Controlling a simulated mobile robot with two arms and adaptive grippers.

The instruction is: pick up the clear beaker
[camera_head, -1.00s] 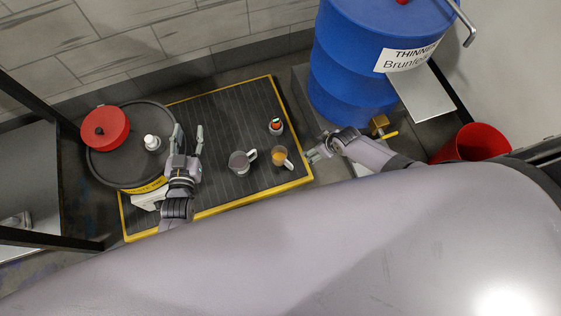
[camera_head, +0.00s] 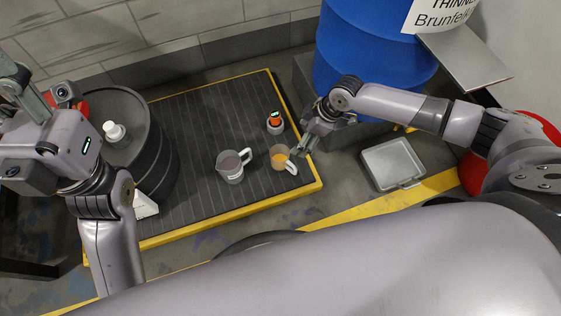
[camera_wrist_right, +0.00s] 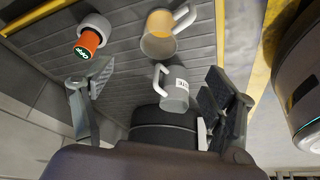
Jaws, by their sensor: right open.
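A see-through beaker with orange contents and a pale handle (camera_head: 279,157) stands upright on the ribbed platform; it also shows in the right wrist view (camera_wrist_right: 158,36). A grey beaker with a handle and white label (camera_head: 231,168) stands to its left; it also shows in the right wrist view (camera_wrist_right: 175,91). My right gripper (camera_head: 306,143) is just right of the orange-filled beaker, beside its handle. In the right wrist view its fingers (camera_wrist_right: 148,98) are spread and hold nothing. My left gripper (camera_head: 22,92) is raised at the left edge, its fingers partly hidden.
A red-orange capped container (camera_head: 275,121) stands behind the beakers. A blue drum (camera_head: 365,65) is at the back right and a metal tray (camera_head: 392,163) on the floor. A dark drum (camera_head: 155,150) with a white bottle (camera_head: 115,132) stands left. The platform's front is clear.

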